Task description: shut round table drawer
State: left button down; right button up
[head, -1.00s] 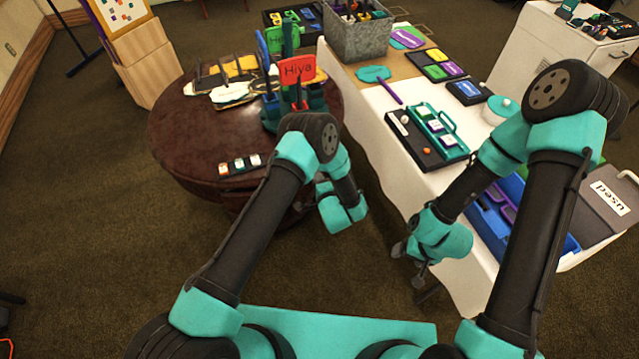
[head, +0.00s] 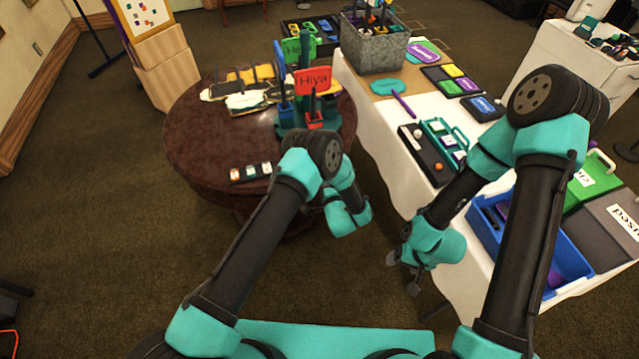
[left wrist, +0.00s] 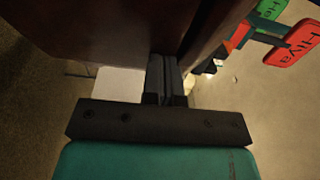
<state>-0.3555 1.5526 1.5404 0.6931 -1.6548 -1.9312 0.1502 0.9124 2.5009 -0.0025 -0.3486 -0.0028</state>
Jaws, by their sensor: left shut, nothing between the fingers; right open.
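The round table (head: 215,140) is dark reddish brown and stands left of centre in the head view. No drawer can be made out there; my left arm covers part of the table's near side. In the left wrist view the table's dark brown wood (left wrist: 100,28) fills the upper left and middle. My left gripper (left wrist: 162,62) is shut and empty, its fingertips overlapping the wood in the picture; contact cannot be told. Its fingers are hidden in the head view. My right gripper (head: 403,273) is open and empty, beside the white-clothed table's near left side.
On the round table are a red "Hiya" sign (head: 313,82) in a stand and a small black strip of blocks (head: 250,172). The white-clothed table (head: 375,135) to the right carries a metal bin (head: 374,48) and a blue bin (head: 560,255). Carpet is clear at left.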

pick_arm(q)
jog(key=shift+s, duration=0.1)
jog(key=v, duration=1.2)
